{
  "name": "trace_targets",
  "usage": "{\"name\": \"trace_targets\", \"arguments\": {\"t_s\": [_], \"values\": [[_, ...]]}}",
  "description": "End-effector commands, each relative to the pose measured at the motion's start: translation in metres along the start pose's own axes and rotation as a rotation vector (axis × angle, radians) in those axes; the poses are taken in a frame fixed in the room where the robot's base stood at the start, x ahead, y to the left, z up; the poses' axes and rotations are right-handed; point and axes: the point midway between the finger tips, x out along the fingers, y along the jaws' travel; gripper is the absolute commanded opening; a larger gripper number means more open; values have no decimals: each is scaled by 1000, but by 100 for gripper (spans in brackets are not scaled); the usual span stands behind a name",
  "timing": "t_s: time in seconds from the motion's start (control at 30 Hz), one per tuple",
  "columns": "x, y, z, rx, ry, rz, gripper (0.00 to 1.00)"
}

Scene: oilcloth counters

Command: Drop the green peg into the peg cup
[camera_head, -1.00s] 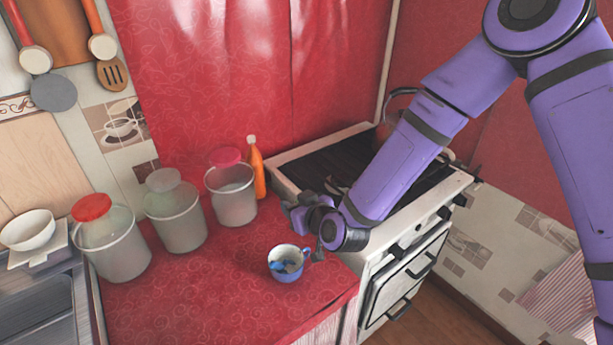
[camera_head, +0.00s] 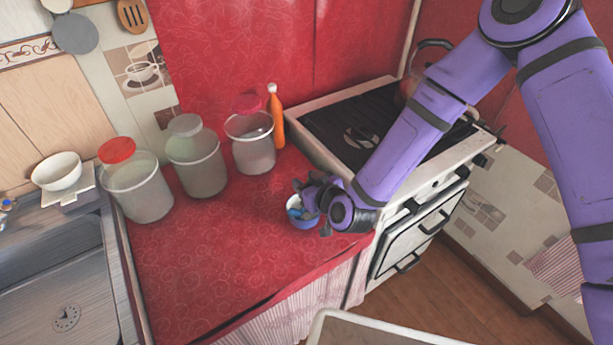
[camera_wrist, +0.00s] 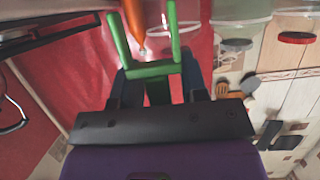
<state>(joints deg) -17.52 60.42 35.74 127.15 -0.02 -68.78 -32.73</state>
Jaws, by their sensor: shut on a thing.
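In the wrist view my gripper (camera_wrist: 160,76) is shut on the green peg (camera_wrist: 153,70), a forked piece whose two prongs point away from the fingers. The peg cannot be made out in the head view. The cup cannot be made out in the wrist view.
Several lidded jars, one a clear jar with a red lid (camera_head: 139,187), stand along the back of the red counter (camera_head: 215,260). An orange bottle (camera_head: 276,118) stands beside them. The stove (camera_head: 350,125) with a kettle is at the right. The counter's front left is clear.

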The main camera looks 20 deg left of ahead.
Motion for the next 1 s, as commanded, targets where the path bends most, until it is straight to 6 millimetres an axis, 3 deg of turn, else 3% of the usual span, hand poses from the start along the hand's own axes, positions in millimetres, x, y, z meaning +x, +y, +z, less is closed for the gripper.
{"name": "trace_targets", "arguments": {"t_s": [0.27, 0.3, 0.4, 0.77, 1.0], "values": [[0, 0, 1, 0, 0, 0, 18], [0, 0, 1, 0, 0, 0, 47], [0, 0, 1, 0, 0, 0, 70], [-4, 0, 1, 0, -1, 0, 70], [-40, 0, 1, -2, -2, -1, 70]]}}
